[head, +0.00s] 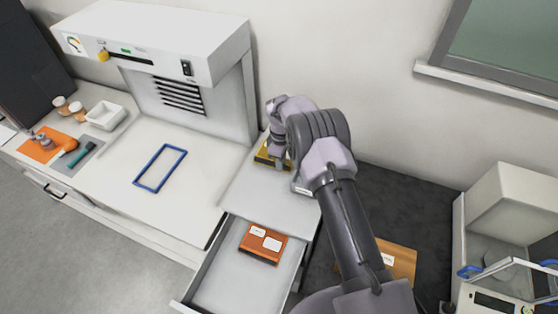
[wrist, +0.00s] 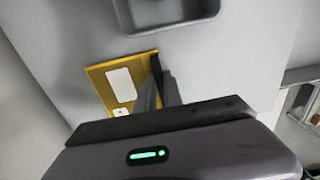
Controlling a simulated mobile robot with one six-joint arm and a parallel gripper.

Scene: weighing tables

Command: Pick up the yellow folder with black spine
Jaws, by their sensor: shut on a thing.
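The yellow folder with black spine (head: 263,155) lies on the light grey cabinet top, partly hidden behind my arm in the head view. In the wrist view the yellow folder (wrist: 122,82) shows its cover with white labels, and its black spine runs between my fingers. My gripper (wrist: 158,88) is shut on the spine edge of the folder. In the head view my wrist hides most of the contact. I cannot tell whether the folder is clear of the surface.
An open drawer (head: 210,289) below holds an orange-brown folder (head: 262,243). A white hood unit (head: 165,40) stands left, with a blue frame (head: 137,184) on the bench. A tan thing (head: 402,262) lies right, beyond my arm. A wall is behind.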

